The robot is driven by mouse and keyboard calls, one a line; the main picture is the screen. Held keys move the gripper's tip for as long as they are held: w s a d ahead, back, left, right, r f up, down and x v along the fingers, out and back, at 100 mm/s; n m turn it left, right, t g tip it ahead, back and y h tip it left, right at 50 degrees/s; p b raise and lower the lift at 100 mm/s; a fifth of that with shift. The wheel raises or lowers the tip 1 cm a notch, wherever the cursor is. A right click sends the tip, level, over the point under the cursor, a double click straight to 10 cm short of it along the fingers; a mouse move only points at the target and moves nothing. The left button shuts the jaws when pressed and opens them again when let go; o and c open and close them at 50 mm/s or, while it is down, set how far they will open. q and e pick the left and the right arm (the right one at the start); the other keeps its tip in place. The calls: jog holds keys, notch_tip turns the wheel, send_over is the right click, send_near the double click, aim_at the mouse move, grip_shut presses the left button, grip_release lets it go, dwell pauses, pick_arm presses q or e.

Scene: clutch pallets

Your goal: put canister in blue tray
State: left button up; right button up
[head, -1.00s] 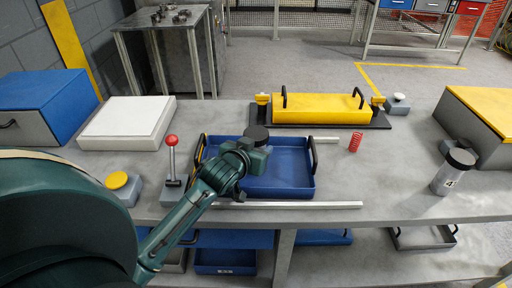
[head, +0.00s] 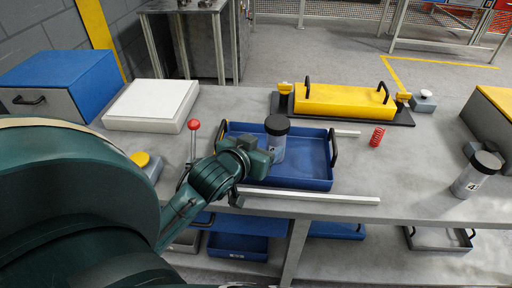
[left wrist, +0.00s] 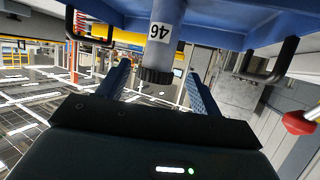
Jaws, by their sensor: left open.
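A clear grey canister (head: 278,148) with a black lid stands upright inside the blue tray (head: 316,184) on the bench, near the tray's left part. My left gripper (head: 262,158) is open at the near left side of this canister. In the left wrist view, which is upside down, the canister (left wrist: 165,38) with label 46 shows between and beyond the spread fingers, apart from both. The tray (left wrist: 225,22) is at the top there. A second canister (head: 474,178), labelled 4, stands at the bench's right. My right gripper is out of view.
A red-knobbed lever (head: 194,140) and a yellow button box (head: 146,164) stand left of the tray. A metal bar (head: 310,196) lies in front of it.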

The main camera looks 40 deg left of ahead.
pick_arm(q)
jog(key=shift+v, duration=1.45)
